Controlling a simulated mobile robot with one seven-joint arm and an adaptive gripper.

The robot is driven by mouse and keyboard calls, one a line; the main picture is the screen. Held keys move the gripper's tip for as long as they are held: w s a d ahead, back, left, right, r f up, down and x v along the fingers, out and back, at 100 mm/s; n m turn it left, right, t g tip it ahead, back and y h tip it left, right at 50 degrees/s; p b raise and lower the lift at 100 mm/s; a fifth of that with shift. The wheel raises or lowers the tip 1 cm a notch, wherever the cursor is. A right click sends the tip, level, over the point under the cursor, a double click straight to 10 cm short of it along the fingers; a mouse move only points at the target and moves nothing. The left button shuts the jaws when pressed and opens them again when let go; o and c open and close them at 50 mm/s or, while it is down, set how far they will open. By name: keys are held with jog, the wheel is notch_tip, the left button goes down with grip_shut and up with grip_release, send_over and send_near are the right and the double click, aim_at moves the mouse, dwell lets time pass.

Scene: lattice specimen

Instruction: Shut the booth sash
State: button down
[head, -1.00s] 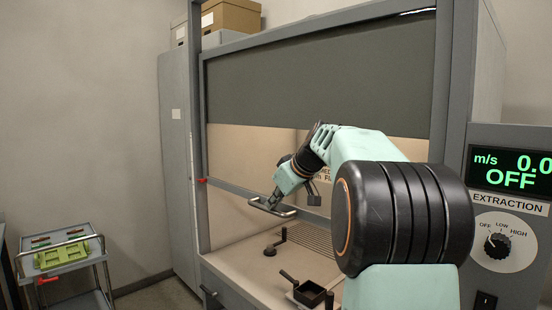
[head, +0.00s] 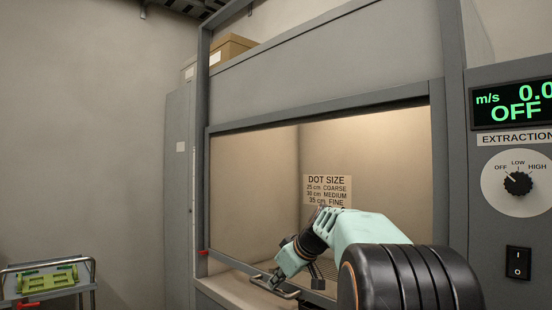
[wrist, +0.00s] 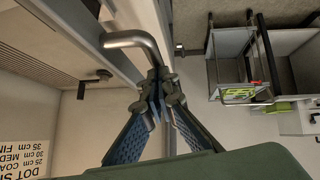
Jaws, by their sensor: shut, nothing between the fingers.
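The booth sash, a clear pane in a grey frame (head: 232,263), stands low in the booth front in the head view. I cannot tell whether its bottom rail touches the worktop (head: 220,289). The bent metal sash handle (head: 273,285) sticks out from the rail; it also shows in the wrist view (wrist: 128,39). My gripper (wrist: 160,78) is shut and empty, its fingertips at the handle bar, apparently touching it. In the head view my arm hides the right part of the rail.
A dot-size sign (head: 327,190) hangs on the booth's back wall. A control panel with an extraction knob (head: 518,183) stands at right. A cart with a green item (head: 47,280) is at lower left. A crank (wrist: 97,80) shows over the worktop.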

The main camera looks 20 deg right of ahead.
notch_tip(320, 180, down, 10)
jog(key=b, duration=0.7)
jog(key=shift+f, duration=0.2)
jog(key=shift+s+f, duration=0.1)
jog(key=shift+f, duration=0.05)
